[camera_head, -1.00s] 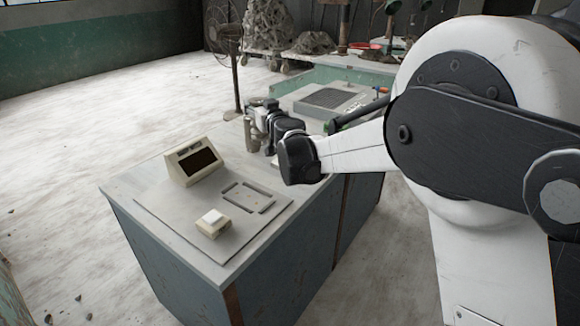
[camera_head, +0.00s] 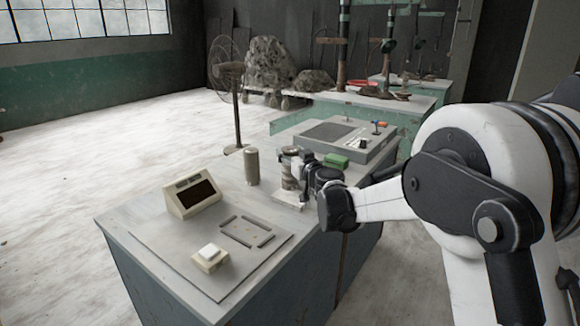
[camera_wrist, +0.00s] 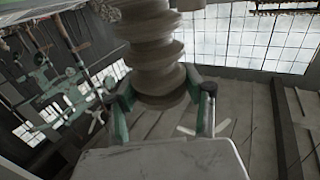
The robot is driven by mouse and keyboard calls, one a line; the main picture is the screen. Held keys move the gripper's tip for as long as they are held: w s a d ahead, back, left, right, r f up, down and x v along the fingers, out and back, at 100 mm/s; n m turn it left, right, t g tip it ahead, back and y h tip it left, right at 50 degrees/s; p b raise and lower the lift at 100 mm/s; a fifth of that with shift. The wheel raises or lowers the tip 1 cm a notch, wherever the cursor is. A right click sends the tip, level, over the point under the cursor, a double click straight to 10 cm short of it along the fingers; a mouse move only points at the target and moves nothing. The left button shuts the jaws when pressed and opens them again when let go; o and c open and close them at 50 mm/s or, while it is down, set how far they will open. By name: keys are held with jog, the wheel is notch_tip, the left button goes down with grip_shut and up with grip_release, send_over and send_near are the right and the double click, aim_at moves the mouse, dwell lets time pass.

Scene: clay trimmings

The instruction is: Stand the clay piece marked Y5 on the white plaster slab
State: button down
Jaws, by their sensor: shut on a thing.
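My gripper (camera_head: 292,163) is shut on a grey-brown clay piece (camera_head: 289,178). In the wrist view this piece (camera_wrist: 158,65) is upright with thick ribs and sits between my green fingertips. No Y5 mark is legible. In the head view the piece is above the white plaster slab (camera_head: 288,201), partly hidden by my gripper and wrist. I cannot tell whether its base touches the slab. Another grey cylindrical piece (camera_head: 252,167) stands on the table to the left of the slab, apart from my gripper.
A beige display box (camera_head: 192,195), a metal frame outline (camera_head: 247,231) and a small box with a white top (camera_head: 210,257) are at the table's front left. A green block (camera_head: 337,160) and a grey machine (camera_head: 335,134) are behind my gripper. A fan stands beyond the table.

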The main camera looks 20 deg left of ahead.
jog(key=shift+f+b, duration=0.5)
jog(key=shift+f, duration=1.45)
jog(key=shift+f, duration=0.2)
jog(key=c, duration=0.9)
grip_release()
jog(key=shift+r, duration=0.1)
jog(key=shift+c, duration=0.2)
jog(key=shift+r, duration=0.2)
jog(key=p+v, duration=0.1)
jog(key=v, duration=1.1)
